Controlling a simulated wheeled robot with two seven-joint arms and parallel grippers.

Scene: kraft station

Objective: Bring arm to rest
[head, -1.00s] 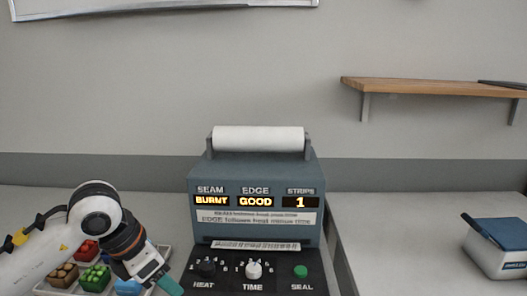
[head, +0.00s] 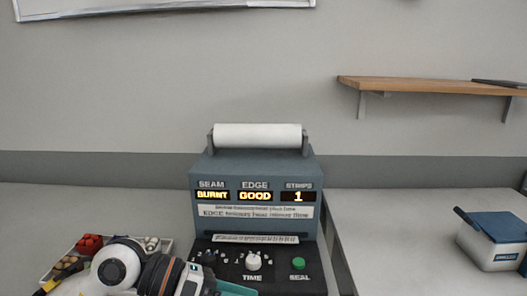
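My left arm comes in from the lower left of the head view. Its wrist and the teal part of my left gripper (head: 234,289) lie low, in front of the machine's control panel. The fingertips are cut off by the bottom edge, so I cannot tell whether it is open or shut. My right gripper is not in view. The blue-grey sealing machine (head: 258,170) stands in the middle. Its displays read SEAM BURNT, EDGE GOOD and STRIPS 1. My arm hides the HEAT knob. The TIME knob (head: 253,261) and green SEAL button (head: 298,264) are visible.
A tray (head: 165,247) with red (head: 89,243) and other small items sits at the left, partly behind my arm. A white box with a blue lid (head: 497,224) stands on the right counter (head: 385,240). A wooden shelf (head: 430,88) is on the wall. The right counter's near part is clear.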

